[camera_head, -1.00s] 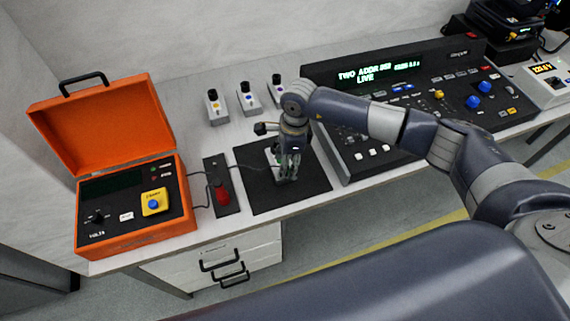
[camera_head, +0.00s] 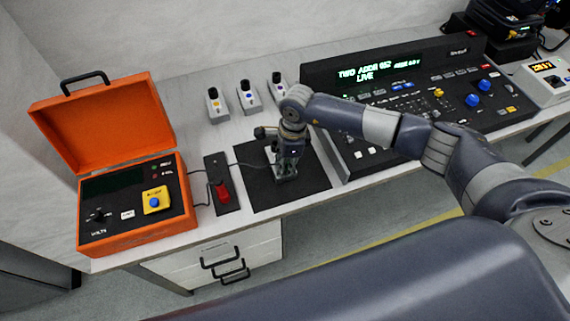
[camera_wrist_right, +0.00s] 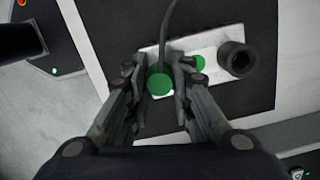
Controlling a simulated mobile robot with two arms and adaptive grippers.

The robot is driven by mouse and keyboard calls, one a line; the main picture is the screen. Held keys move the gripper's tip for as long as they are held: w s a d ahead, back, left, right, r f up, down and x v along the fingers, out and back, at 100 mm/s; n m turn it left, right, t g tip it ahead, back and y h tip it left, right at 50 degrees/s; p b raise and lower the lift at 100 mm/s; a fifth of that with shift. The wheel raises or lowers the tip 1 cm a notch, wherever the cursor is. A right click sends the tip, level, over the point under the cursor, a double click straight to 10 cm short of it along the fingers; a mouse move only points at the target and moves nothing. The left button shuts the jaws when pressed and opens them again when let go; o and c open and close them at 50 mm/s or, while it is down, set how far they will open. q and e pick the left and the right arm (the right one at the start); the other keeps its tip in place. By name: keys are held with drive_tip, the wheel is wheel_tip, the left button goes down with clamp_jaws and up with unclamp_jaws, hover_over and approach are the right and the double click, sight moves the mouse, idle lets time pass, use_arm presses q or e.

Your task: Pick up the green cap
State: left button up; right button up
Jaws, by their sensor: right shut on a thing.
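The green cap (camera_wrist_right: 159,84) shows as a round green disc between my right fingers in the right wrist view. My right gripper (camera_wrist_right: 160,70) is shut on it, with one finger on each side, over a white plate (camera_wrist_right: 217,44). A second, smaller green disc (camera_wrist_right: 200,62) shows on the plate just right of the fingers. In the head view my right gripper (camera_head: 286,172) points down over the black mat (camera_head: 258,200), and its fingers hide the cap. My left gripper is not in view.
A black cylinder (camera_wrist_right: 237,58) stands at the plate's right end, close to the fingers. A dark cable runs by them. The open orange case (camera_head: 136,242) and red switch (camera_head: 222,190) are to the left. A control console (camera_head: 400,105) is to the right.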

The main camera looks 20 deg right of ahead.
drive_tip(key=shift+r+b, duration=0.3)
drive_tip(key=shift+r, duration=0.1)
wheel_tip(320, 180, up, 2)
drive_tip(key=shift+w+r+b, duration=0.1)
drive_tip(key=shift+r+b, duration=0.15)
drive_tip(key=shift+b, duration=0.55)
drive_tip(key=s+r+b, duration=0.1)
drive_tip(key=s+r, duration=0.1)
drive_tip(key=s, duration=0.6)
drive_tip(key=s+r+b, duration=0.2)
drive_tip(key=s, duration=0.6)
drive_tip(key=shift+r, duration=0.35)
